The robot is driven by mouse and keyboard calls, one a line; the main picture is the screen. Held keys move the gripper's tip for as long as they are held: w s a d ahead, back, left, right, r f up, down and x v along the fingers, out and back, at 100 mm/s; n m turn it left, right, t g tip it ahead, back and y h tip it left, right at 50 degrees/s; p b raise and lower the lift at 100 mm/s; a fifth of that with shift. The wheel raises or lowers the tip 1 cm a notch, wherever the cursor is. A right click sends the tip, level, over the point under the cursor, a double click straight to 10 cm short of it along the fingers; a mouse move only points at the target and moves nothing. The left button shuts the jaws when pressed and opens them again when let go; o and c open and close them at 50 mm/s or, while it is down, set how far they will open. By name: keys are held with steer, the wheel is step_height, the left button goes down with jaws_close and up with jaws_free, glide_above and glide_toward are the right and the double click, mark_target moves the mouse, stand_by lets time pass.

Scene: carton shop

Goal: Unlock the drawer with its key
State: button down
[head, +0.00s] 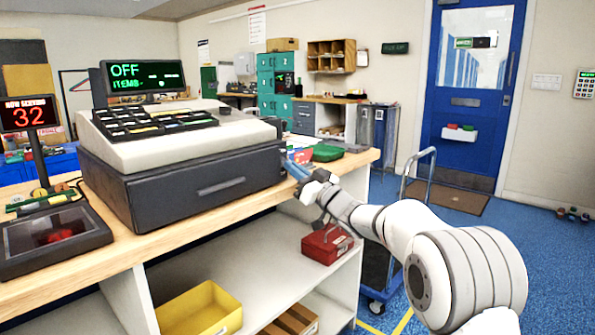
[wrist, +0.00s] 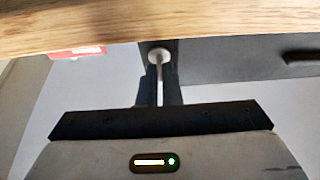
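My gripper (wrist: 160,88) shows in the wrist view, with two dark fingers close together just below the wooden counter edge. A thin pale stem, which looks like the key (wrist: 160,84), runs between the fingers. It meets a pale round disc (wrist: 159,55), which looks like a lock face; I cannot tell how far in the stem reaches. Beside it is a dark drawer front (wrist: 235,60) with a pull at the right. In the head view my gripper (head: 312,186) is at the counter's right end, its tips hard to make out. The cash register (head: 180,185) has a shut drawer.
The wooden counter (head: 95,268) runs over white shelves. On them are a yellow bin (head: 200,310) and a red box (head: 327,243) under my arm. A hand truck (head: 418,175) stands behind my arm. Blue floor lies open at the right.

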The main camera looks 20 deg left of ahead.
steer(key=shift+s+a+r, duration=0.1)
steer(key=shift+s+a, duration=0.05)
steer(key=shift+a, duration=0.05)
steer(key=c, duration=1.6)
jaws_free()
steer(key=shift+f, duration=0.2)
steer(key=shift+f, duration=0.1)
steer(key=b+v, duration=0.1)
steer(key=v, duration=0.3)
steer(key=b+v, duration=0.2)
steer(key=v, duration=0.2)
steer(key=shift+d+r+b, duration=0.15)
steer(key=shift+r+b, duration=0.05)
steer(key=shift+b, duration=0.1)
